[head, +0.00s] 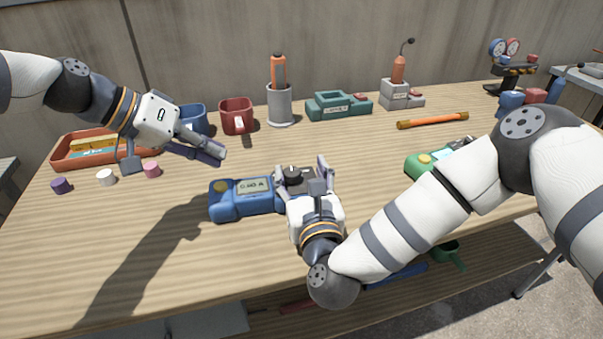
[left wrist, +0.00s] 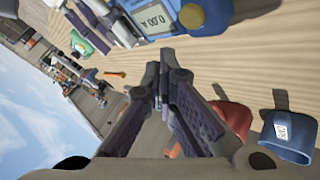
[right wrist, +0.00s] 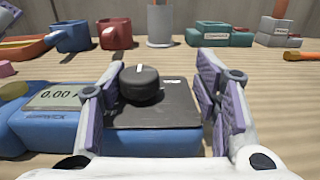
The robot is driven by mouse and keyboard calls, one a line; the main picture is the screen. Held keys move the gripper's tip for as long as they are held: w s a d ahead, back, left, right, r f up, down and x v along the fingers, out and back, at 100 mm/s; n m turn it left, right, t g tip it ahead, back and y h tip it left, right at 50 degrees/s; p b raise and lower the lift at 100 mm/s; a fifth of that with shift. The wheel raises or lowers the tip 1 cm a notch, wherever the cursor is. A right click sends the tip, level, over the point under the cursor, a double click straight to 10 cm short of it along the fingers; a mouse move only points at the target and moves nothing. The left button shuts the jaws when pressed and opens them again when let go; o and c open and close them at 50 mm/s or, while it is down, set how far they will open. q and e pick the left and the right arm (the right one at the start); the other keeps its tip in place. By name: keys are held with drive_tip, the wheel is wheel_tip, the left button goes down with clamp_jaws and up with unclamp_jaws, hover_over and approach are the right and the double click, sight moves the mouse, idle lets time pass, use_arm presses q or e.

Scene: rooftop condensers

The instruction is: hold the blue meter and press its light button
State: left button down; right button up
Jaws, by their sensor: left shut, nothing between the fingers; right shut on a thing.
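The blue meter (head: 240,206) lies on the wooden table with a grey display, a black dial (head: 292,175) and a round yellow button (head: 221,186) at its left end. Its display (right wrist: 58,97) and black dial (right wrist: 139,84) also show in the right wrist view. My right gripper (right wrist: 160,105) is shut on the meter's dial end, one finger on each side. My left gripper (head: 221,155) is shut and empty, above the table and behind the button end. In the left wrist view its closed fingertips (left wrist: 160,75) are apart from the meter (left wrist: 165,14).
A green meter (head: 425,164) lies to the right, partly behind my right arm. A blue mug (head: 194,118), red mug (head: 237,115), grey holder (head: 280,106) and teal device (head: 338,105) stand behind. An orange tray (head: 70,155) and small caps are at left. The front left table is clear.

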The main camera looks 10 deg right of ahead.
sight(218, 182)
use_arm(q)
drive_tip(key=shift+f, duration=1.5)
drive_tip(key=shift+f, duration=0.1)
drive_tip(key=shift+f, duration=0.35)
idle(0.5)
wheel_tip(218, 182, up, 7)
idle(0.7)
use_arm(e)
drive_tip(key=o, duration=1.7)
drive_tip(key=shift+c, duration=0.2)
